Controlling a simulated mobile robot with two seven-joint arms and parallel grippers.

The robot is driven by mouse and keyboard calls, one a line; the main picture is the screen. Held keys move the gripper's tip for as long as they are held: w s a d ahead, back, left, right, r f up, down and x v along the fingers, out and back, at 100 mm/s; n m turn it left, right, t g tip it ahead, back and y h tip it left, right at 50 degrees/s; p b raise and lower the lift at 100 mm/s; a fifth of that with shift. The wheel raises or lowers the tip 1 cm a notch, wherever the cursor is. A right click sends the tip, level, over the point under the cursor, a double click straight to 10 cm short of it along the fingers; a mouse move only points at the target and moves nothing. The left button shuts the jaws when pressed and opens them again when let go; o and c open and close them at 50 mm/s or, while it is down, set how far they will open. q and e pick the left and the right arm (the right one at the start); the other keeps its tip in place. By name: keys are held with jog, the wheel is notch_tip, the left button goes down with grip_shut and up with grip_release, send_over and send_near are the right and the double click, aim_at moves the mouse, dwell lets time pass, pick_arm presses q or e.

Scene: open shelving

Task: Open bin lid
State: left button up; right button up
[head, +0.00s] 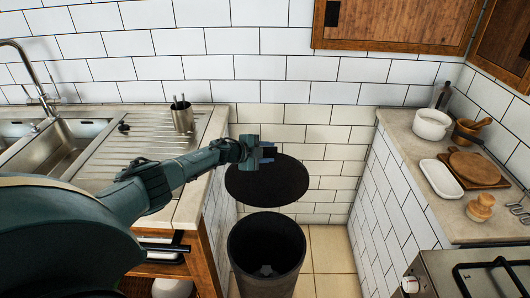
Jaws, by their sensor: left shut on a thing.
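The black round bin (266,280) stands on the floor between the two counters. Its mouth faces up and is uncovered, and a small grey shape shows at its front. The black bin lid (268,187) is a flat disc above and behind the mouth, apart from the front rim; whether it joins the bin at the back is unclear. My left gripper (267,153) is at the lid's upper edge, shut on it, with the fingertips partly lost against the dark lid. My right gripper is not in view.
The left counter (205,125) carries a sink (65,145) and a metal utensil cup (182,115). The right counter (400,128) holds a white pot (432,124), a white tray (441,179) and wooden boards. A stove (440,272) is at lower right. Tiled floor (335,250) is clear right of the bin.

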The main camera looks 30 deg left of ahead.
pick_arm(q)
jog(key=shift+s+a+p, duration=0.1)
jog(key=shift+s+p, duration=0.3)
jog(key=shift+s, duration=0.1)
jog(key=p+v, duration=0.3)
jog(key=v, duration=0.9)
jog(key=shift+r, duration=0.2)
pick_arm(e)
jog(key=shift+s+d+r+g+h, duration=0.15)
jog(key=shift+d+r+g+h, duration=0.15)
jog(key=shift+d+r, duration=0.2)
pick_arm(q)
jog(key=shift+a, duration=0.1)
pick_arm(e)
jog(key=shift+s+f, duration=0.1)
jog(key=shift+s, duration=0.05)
